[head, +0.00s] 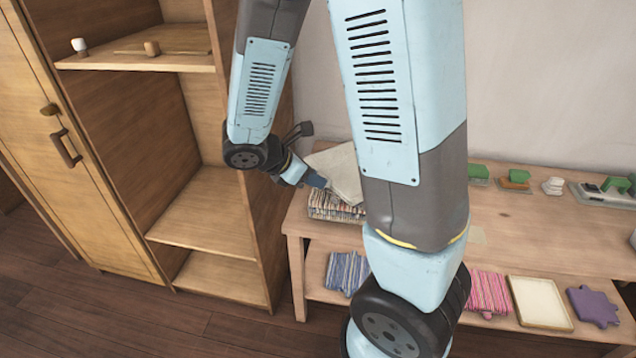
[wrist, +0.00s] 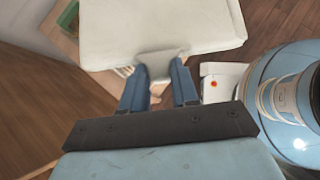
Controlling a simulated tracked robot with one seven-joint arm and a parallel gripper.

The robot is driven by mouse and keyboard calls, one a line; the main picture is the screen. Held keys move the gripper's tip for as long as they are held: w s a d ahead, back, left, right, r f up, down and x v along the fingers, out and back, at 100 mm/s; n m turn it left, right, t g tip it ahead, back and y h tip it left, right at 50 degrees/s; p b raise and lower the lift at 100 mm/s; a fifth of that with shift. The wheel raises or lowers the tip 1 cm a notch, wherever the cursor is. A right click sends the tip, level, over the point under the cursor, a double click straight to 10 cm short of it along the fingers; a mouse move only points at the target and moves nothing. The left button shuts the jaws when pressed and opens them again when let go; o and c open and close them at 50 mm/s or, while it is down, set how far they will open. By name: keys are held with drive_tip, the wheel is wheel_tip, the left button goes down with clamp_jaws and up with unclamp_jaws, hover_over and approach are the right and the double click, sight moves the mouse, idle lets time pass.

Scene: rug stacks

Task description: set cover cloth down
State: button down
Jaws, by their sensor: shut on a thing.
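A cream cover cloth (head: 340,170) is in my gripper (head: 322,184), over the left end of the table. In the wrist view, the cloth (wrist: 160,28) spreads flat beyond my gripper (wrist: 158,72), whose blue fingers are shut on a tab at its near edge. A stack of striped rugs (head: 335,208) lies on the tabletop just under the cloth in the head view. I cannot tell whether the cloth touches the stack. My own arm hides the cloth's right side in the head view.
The wooden table (head: 540,228) holds green-topped items (head: 516,178) at the back right. Its lower shelf carries a striped blue bundle (head: 346,272), pink striped rugs (head: 489,293), a cream pad (head: 540,302) and a purple piece (head: 594,306). A wooden shelf unit (head: 205,215) stands close on the left.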

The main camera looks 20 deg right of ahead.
drive_tip(key=w+d+f, duration=0.2)
drive_tip(key=w+f, duration=0.9)
drive_tip(key=f, duration=0.1)
drive_tip(key=shift+w+d, duration=0.15)
drive_tip(key=shift+w, duration=0.05)
drive_tip(key=c, duration=0.8)
unclamp_jaws()
drive_tip(key=shift+c, duration=0.2)
